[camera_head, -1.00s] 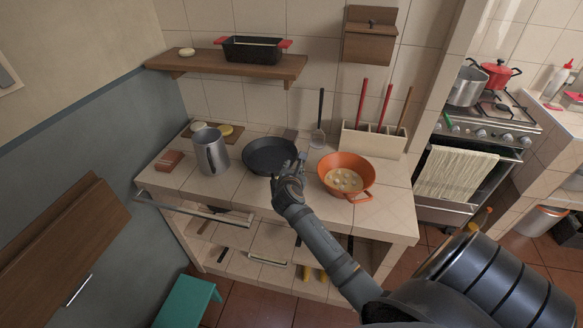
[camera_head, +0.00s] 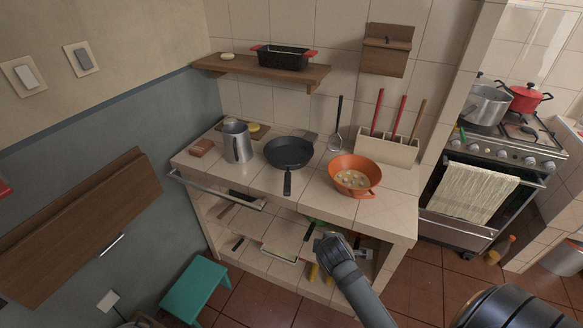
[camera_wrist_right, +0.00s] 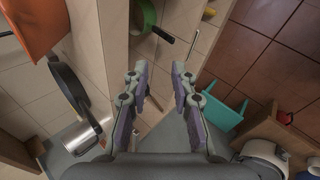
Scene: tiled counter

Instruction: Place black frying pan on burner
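The black frying pan (camera_head: 289,152) lies on the tiled counter between the metal pitcher and the orange pan. Its handle points to the counter's front edge. The pan also shows at the left of the right wrist view (camera_wrist_right: 68,88). The stove (camera_head: 515,133) with its burners stands at the right. A grey pot (camera_head: 486,103) and a red pot (camera_head: 526,97) stand on it, hiding part of the top. My right gripper (camera_head: 325,240) is in front of the counter's shelves, apart from the pan. In the right wrist view (camera_wrist_right: 160,80) its fingers are spread and empty. My left gripper is out of view.
The metal pitcher (camera_head: 237,142) and the orange pan (camera_head: 355,176) flank the frying pan. A utensil holder (camera_head: 388,149) stands behind the orange pan. A towel (camera_head: 468,189) hangs on the oven front. A teal stool (camera_head: 195,287) stands on the floor at lower left.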

